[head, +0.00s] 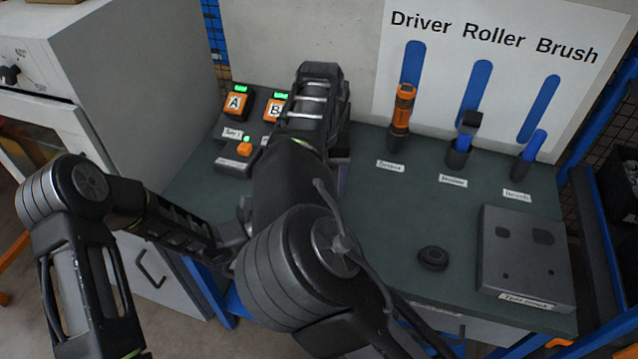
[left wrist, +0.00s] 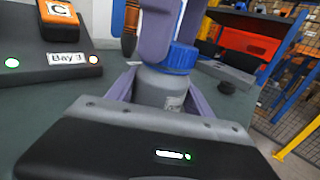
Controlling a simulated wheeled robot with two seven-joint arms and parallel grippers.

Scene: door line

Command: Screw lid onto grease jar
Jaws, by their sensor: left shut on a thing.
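In the left wrist view the grey jar (left wrist: 152,88) stands upright between the fingers of my left gripper (left wrist: 163,94), which is shut on it. The blue lid (left wrist: 181,57) sits at the top of the jar; I cannot tell how tightly it is seated. The purple-grey fingers of my right gripper (left wrist: 168,38) come down from above, one in front of the lid's left part and one at its right rear. Whether they clamp the lid is unclear. In the head view my arm hides the jar, the lid and my left gripper.
Orange-button boxes A (head: 236,103) and B (head: 273,109) stand at the back left. A driver (head: 402,108), roller (head: 465,132) and brush (head: 534,144) stand in holders at the right. A black disc (head: 432,258) and a grey box (head: 526,258) lie on the green bench (head: 392,222).

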